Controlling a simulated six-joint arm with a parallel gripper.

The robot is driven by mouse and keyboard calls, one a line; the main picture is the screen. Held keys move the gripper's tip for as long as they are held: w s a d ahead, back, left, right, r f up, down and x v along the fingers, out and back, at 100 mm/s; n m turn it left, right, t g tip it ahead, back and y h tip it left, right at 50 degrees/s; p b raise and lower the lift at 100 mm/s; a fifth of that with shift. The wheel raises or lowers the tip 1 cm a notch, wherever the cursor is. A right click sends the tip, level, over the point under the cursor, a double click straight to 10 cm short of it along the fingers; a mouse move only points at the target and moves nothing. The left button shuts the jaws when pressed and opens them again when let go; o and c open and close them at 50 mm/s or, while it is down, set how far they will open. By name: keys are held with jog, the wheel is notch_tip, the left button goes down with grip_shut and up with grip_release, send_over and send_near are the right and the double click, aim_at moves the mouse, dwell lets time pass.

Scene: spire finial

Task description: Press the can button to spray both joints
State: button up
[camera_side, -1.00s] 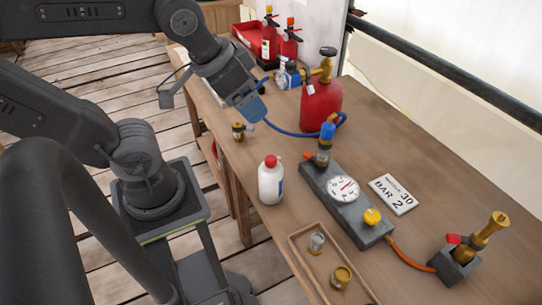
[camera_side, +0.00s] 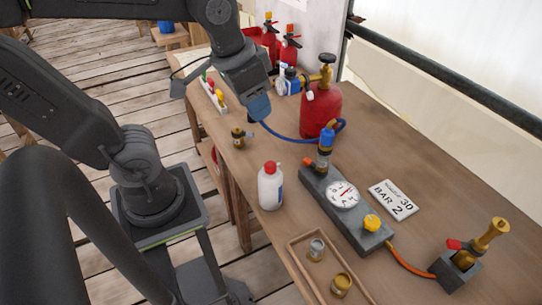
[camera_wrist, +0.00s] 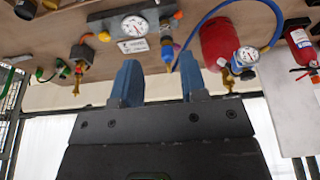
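A white can with a red top (camera_side: 271,186) stands upright on the bench, left of a grey block (camera_side: 350,215) with a gauge (camera_side: 342,194). A blue-and-dark fitting (camera_side: 326,146) stands at the block's far end, beside the blue hose. An orange hose (camera_side: 410,260) leaves its near end by a yellow knob (camera_side: 372,222). My gripper (camera_side: 258,108) is above the bench, behind the can and apart from it. In the wrist view its two blue fingers (camera_wrist: 160,78) are spread with nothing held between them. The can does not show in the wrist view.
A red tank (camera_side: 320,108) with a blue hose (camera_side: 285,130) stands right of my gripper. A small brass fitting (camera_side: 239,138) stands below it. A plate reading BAR (camera_side: 393,200) lies at right.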

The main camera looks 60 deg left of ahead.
aim_at(271, 164)
jog(key=shift+w+d+g, duration=0.1)
jog(key=shift+w+g, duration=0.8)
jog(key=shift+g, duration=0.1)
jog(key=c, duration=0.3)
jog(key=shift+w+d+f+g, duration=0.15)
jog(key=shift+w+g, duration=0.6)
jog(key=shift+g, duration=0.05)
grip_shut()
notch_tip(271, 164, down, 14)
jog(key=shift+f, duration=0.1)
